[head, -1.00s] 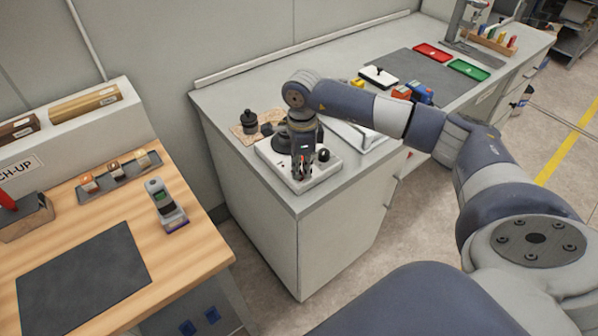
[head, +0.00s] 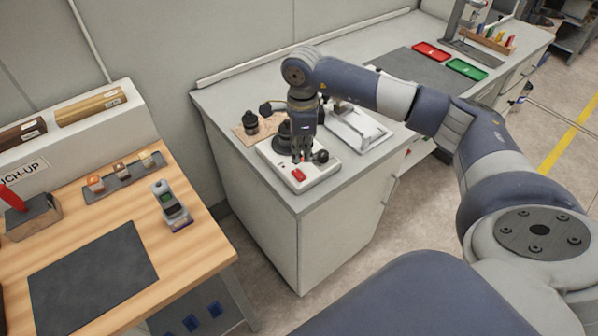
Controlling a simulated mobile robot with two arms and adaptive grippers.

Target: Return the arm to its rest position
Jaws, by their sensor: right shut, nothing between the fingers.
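My right arm (head: 370,85) reaches in from the right over the grey cabinet's top. My right gripper (head: 302,157) points down, shut and empty, in front of the dark part of a white device. The white device (head: 285,181) has a red switch (head: 299,175) and a black knob (head: 320,157) on its top. The fingertips look close to the device top; I cannot tell whether they touch it. The gripper and wrist hide part of the device. My left gripper is not in view.
A wooden bench (head: 195,248) with a dark mat (head: 92,276) and a handheld meter (head: 170,203) stands at left. Black parts (head: 250,122) sit behind the device. Red (head: 431,51) and green (head: 467,69) trays lie farther back.

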